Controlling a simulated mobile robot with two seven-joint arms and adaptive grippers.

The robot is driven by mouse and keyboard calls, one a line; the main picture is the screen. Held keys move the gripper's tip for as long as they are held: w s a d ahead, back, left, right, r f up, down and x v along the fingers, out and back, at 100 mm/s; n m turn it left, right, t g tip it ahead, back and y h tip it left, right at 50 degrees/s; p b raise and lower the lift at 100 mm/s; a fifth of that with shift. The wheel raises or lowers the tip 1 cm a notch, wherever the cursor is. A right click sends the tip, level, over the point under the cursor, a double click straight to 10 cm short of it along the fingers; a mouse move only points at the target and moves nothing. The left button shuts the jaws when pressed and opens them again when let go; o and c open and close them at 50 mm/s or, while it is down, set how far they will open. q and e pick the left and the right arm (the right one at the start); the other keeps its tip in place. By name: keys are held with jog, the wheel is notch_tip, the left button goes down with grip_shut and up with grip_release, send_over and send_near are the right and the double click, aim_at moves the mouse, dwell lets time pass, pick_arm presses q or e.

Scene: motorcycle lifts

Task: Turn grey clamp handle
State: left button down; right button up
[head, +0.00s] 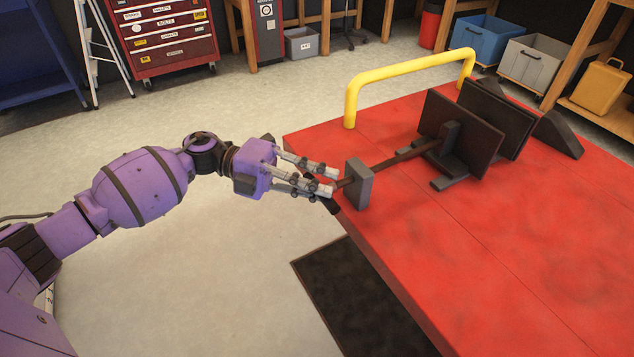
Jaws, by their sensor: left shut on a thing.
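The wheel clamp (460,137) has dark upright plates on the red lift deck (520,240). A dark screw rod (400,158) runs from it through a grey block (359,184) at the deck's near-left edge. My left gripper (331,182) is at the outer end of this rod, just left of the block. Its fingers are shut on the clamp handle, mostly hidden by them; a dark end of the handle (332,206) shows below the fingertips. My right gripper is out of view.
A yellow hoop rail (410,78) stands on the deck behind the rod. A dark mat (355,290) lies on the floor beside the lift. A red tool chest (165,35), bins and shelves stand at the back. The floor around my left arm is clear.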

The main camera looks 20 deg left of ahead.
pick_arm(q)
jog(key=shift+s+d+f, duration=0.1)
jog(key=shift+s+f, duration=0.15)
jog(key=shift+f, duration=0.1)
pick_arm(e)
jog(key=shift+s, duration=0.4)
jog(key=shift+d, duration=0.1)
pick_arm(q)
jog(key=c, duration=1.7)
grip_release()
jog(key=shift+o, duration=0.2)
jog(key=shift+w+r, duration=0.1)
jog(key=shift+r, duration=0.05)
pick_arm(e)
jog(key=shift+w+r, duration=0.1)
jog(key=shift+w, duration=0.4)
pick_arm(q)
jog(key=shift+a, duration=0.25)
jog(key=s+a+r, duration=0.1)
jog(key=a, duration=1)
jog(key=shift+s+a+r, duration=0.15)
jog(key=shift+r, duration=0.25)
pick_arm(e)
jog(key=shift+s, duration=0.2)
